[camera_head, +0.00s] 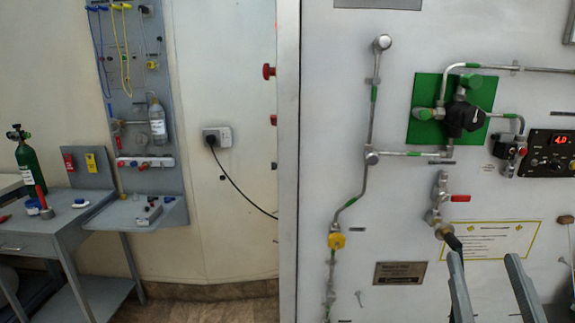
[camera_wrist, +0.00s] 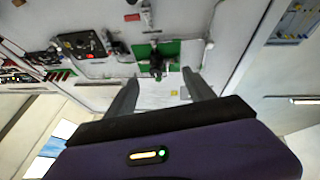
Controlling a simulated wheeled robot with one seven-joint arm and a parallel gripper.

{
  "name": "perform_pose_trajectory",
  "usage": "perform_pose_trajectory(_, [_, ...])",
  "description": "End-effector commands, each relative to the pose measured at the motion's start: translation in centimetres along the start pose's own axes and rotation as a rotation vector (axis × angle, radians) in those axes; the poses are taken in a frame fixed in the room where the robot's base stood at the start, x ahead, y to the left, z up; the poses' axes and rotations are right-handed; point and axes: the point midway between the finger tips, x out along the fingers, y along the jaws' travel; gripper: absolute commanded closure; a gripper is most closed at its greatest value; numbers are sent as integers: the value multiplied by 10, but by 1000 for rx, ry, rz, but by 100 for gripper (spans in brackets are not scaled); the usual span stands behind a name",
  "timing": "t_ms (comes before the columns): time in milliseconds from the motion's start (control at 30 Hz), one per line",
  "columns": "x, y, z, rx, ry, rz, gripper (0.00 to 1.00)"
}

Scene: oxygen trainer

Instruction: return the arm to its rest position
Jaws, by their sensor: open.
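My gripper (camera_head: 487,272) shows at the lower right of the head view, in front of the grey oxygen panel (camera_head: 330,120). Its two fingers are apart with nothing between them. In the wrist view my gripper (camera_wrist: 160,88) is also open and empty, and the panel (camera_wrist: 205,20) appears beyond it, turned over. A green plate with a black regulator (camera_head: 462,118) is on the panel above the gripper. Below the plate is a valve with a red lever (camera_head: 460,198). A dark hose end (camera_head: 450,238) comes down from that valve, close to the left finger in the picture.
A pipe with a yellow fitting (camera_head: 336,240) runs down the panel's left side. A control box with a red display (camera_head: 550,152) is at the right edge. A grey workbench (camera_head: 40,240) with a green cylinder (camera_head: 30,165) stands at the far left. A black cable (camera_head: 240,190) hangs from a wall socket.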

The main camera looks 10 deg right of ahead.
Motion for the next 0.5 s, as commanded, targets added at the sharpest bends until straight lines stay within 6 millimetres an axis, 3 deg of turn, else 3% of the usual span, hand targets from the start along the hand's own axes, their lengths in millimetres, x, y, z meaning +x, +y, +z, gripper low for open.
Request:
perform_pose_trajectory(200, [-80, -27, 35, 152, -138, -46, 38])
perform_pose_trajectory(500, [-197, -49, 60, 221, -366, -165, 38])
